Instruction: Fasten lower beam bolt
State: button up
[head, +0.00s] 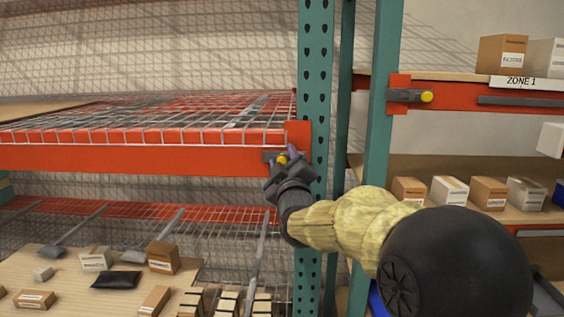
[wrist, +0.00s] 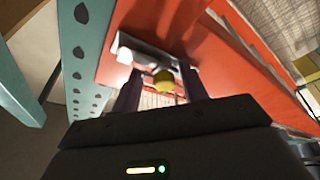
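The orange beam (head: 130,158) on the left meets a green perforated upright (head: 315,80). A yellow bolt head (head: 282,160) sits on a grey bracket at the beam's end, and my gripper partly hides it in the head view. My gripper (head: 285,157) is at this bolt. In the wrist view, the two dark fingers of my gripper (wrist: 163,85) stand apart, one on each side of the yellow bolt (wrist: 164,82), with gaps visible beside it. The grey bracket (wrist: 145,52) lies just beyond the fingertips, against the orange beam (wrist: 170,20).
Another yellow bolt (head: 427,96) on a grey bracket is on the higher right beam (head: 455,98), beside the ZONE 1 label (head: 521,82). Wire mesh decking (head: 170,112) lies behind the left beam. A lower shelf (head: 60,275) holds several boxes. Green uprights stand close to my arm.

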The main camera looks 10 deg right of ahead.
jog(key=shift+f, duration=0.1)
jog(key=b+v, duration=0.7)
jog(key=v, duration=1)
jog(key=shift+s+b, duration=0.2)
jog(key=shift+b, duration=0.2)
jog(key=shift+f, duration=0.1)
notch_tip(320, 180, down, 23)
jog(key=d+m+g, duration=0.1)
jog(key=m+g, duration=0.4)
jog(key=g, duration=0.5)
jog(key=s+d+f+m+g, duration=0.1)
jog(key=s+f+m+g, duration=0.3)
jog(key=s+f+g, duration=0.4)
jog(key=s+f, duration=0.4)
jog(key=f, duration=0.3)
jog(key=shift+s+d+f+g, duration=0.15)
jog(key=shift+s+d+g, duration=0.15)
